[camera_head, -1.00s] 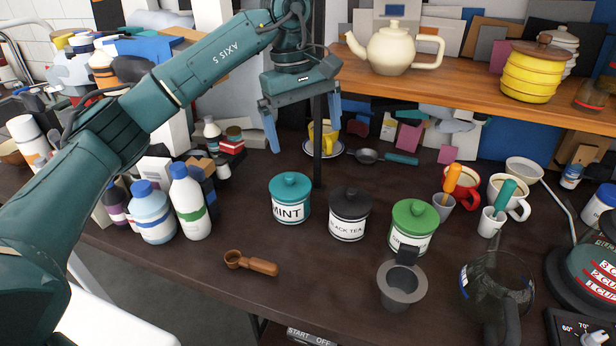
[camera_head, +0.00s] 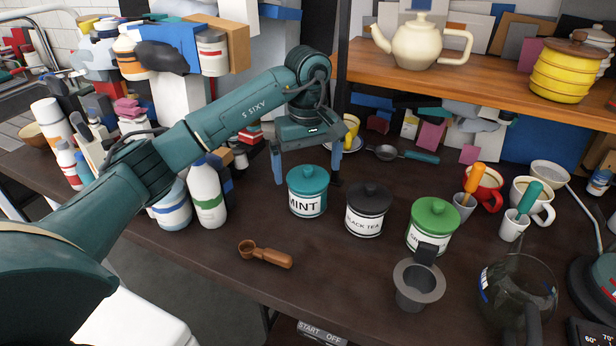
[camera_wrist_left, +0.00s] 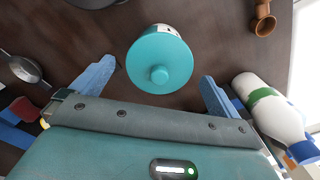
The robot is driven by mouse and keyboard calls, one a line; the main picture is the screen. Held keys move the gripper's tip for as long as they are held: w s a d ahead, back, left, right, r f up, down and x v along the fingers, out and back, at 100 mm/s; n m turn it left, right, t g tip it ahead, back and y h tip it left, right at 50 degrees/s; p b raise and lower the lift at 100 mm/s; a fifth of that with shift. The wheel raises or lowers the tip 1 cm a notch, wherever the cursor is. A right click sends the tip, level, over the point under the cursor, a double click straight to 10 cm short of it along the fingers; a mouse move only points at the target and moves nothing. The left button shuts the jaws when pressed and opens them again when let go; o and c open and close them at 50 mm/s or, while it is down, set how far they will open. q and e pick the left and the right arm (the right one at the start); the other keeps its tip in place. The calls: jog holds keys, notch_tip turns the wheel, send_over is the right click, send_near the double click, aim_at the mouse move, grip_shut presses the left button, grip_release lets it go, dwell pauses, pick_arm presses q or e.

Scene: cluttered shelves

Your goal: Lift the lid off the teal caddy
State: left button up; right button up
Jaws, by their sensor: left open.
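The teal caddy (camera_head: 308,201) stands upright on the dark table with a white label reading MINT. Its round teal lid (camera_head: 307,178) with a knob sits on top of it. In the left wrist view the lid (camera_wrist_left: 160,62) is seen from above, with the knob facing the camera. My left gripper (camera_head: 307,180) is open, with its blue fingers spread wide and pointing down. In the wrist view the lid lies ahead of and roughly between the two fingers, and neither finger visibly touches it. My right gripper is not in view.
A black tea caddy (camera_head: 366,212) and a green-lidded caddy (camera_head: 431,231) stand to the right. A wooden scoop (camera_head: 266,255) lies in front. White bottles (camera_head: 207,196) stand to the left. A shelf (camera_head: 490,88) with a teapot (camera_head: 420,42) is behind.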

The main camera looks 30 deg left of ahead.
pick_arm(q)
jog(key=shift+f, duration=0.7)
jog(key=shift+c, duration=0.3)
jog(key=c, duration=0.9)
